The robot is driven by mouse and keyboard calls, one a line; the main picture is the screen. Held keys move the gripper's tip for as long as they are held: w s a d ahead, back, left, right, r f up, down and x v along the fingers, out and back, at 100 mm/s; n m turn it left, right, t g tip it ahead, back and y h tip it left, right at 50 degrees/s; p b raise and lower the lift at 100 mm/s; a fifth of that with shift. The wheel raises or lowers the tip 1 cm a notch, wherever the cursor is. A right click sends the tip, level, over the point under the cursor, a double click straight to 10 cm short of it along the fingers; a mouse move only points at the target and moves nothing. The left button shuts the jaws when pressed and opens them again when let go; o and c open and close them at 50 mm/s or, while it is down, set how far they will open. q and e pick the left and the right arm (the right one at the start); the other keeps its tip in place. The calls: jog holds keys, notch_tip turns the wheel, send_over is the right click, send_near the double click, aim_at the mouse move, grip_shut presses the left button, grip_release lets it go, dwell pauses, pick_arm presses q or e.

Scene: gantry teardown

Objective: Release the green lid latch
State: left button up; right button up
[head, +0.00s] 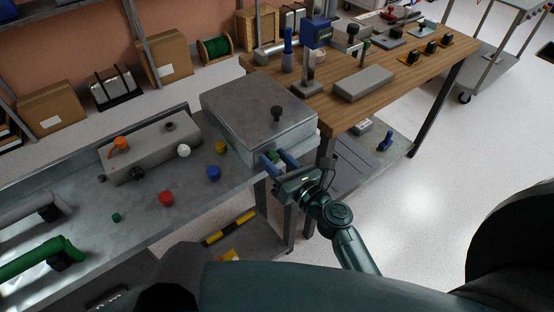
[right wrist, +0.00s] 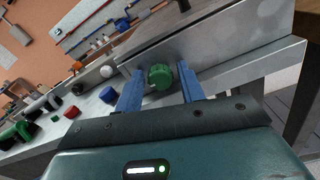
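The green lid latch (right wrist: 160,77) is a round green knob on the front wall of a grey metal box (head: 232,128). In the head view the latch is mostly hidden by my right gripper (head: 278,162). Gaps show between the knob and both fingers. My left gripper is in neither view.
A wooden table (head: 345,115) with tools stands to the right.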

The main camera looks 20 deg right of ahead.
jog(key=c, duration=0.7)
jog(key=shift+c, duration=0.2)
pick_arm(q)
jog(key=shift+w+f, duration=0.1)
pick_arm(e)
jog(key=shift+n, duration=0.3)
jog(key=n+b, duration=0.1)
jog(key=n, duration=0.1)
jog(key=shift+f+n, duration=0.1)
jog(key=shift+n, duration=0.3)
jog(key=n+b, duration=0.1)
jog(key=n, duration=0.1)
jog(key=shift+n, duration=0.3)
jog(key=n+b, duration=0.1)
jog(key=n, duration=0.1)
jog(key=shift+n, duration=0.4)
jog(key=n, duration=0.4)
jog(key=shift+n+b, duration=0.3)
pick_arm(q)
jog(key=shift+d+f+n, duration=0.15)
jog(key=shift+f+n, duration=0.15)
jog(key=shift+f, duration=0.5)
pick_arm(e)
jog(key=shift+n, duration=2.2)
